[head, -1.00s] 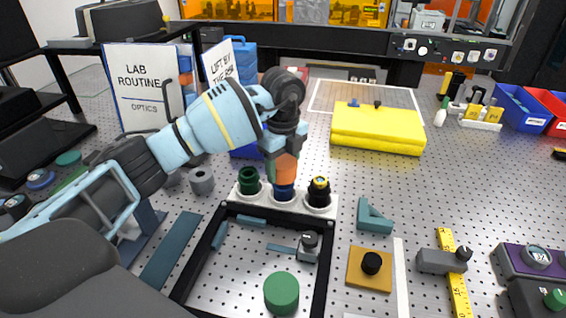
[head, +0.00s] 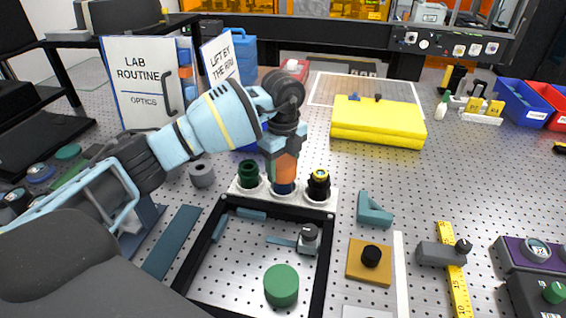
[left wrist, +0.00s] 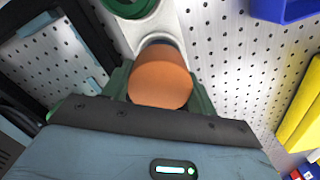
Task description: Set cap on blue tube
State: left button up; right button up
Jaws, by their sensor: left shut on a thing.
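My left gripper (head: 284,160) is shut on an orange cap (head: 287,168), which it holds upright in line with the blue tube (head: 283,187). The blue tube stands in the middle place of a white rack (head: 308,207). The cap's lower edge is at the tube's top in the head view; I cannot tell whether it is seated or just above. In the left wrist view the orange cap (left wrist: 160,82) sits between the fingers and hides most of the tube. My right gripper is not in view.
A green tube (head: 249,172) stands left of the blue one and a black tube (head: 318,184) with a yellow top stands right, both close to the gripper. A black frame (head: 325,255) lies in front. A yellow case (head: 378,125) is behind at right.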

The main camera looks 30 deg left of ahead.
aim_at(283, 161)
pick_arm(q)
jog(key=o, duration=1)
jog(key=shift+r, duration=0.1)
notch_tip(283, 161, up, 8)
jog(key=shift+f, duration=0.2)
jog(key=shift+f, duration=0.1)
